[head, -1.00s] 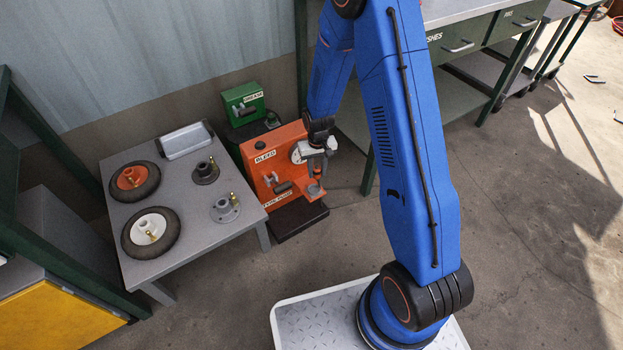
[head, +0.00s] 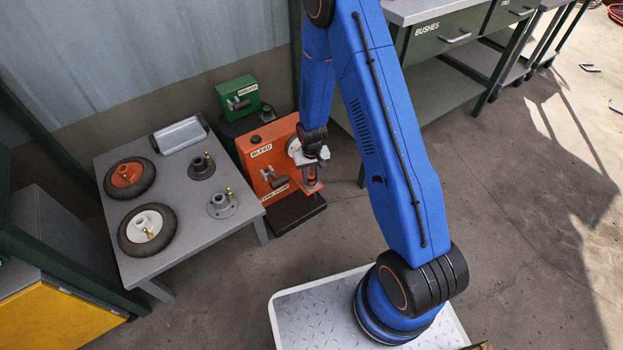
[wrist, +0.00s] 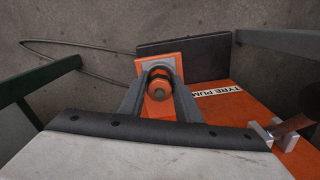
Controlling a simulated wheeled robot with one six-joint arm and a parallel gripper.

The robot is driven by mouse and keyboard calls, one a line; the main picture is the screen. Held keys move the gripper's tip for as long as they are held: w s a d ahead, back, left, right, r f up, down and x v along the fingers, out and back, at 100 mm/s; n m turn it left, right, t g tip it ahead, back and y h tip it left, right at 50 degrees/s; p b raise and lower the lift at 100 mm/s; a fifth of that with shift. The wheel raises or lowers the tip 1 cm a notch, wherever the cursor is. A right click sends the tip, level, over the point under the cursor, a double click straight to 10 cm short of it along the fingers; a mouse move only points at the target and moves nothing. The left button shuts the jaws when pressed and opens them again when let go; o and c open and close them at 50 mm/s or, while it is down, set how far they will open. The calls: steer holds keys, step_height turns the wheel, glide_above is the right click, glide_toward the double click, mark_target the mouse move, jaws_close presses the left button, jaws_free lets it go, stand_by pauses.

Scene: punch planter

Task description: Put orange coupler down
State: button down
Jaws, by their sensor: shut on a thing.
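My gripper (wrist: 160,76) is shut on the orange coupler (wrist: 158,91), which shows between the two fingers as an orange piece with a dark ring. In the head view my gripper (head: 310,166) is at the front of the orange tyre pump (head: 262,165). The coupler (head: 311,175) is just above the pump's small orange ledge (head: 313,188). The ledge also shows behind the fingertips in the wrist view (wrist: 172,60). I cannot tell whether the coupler touches it. The fingers hide the coupler's sides.
A grey table (head: 180,225) on the left holds two wheels, two grey hubs and a tray (head: 180,135). A green box (head: 238,98) stands behind the pump. A workbench (head: 430,85) is at the back right.

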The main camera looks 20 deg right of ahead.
steer(key=shift+f, duration=0.4)
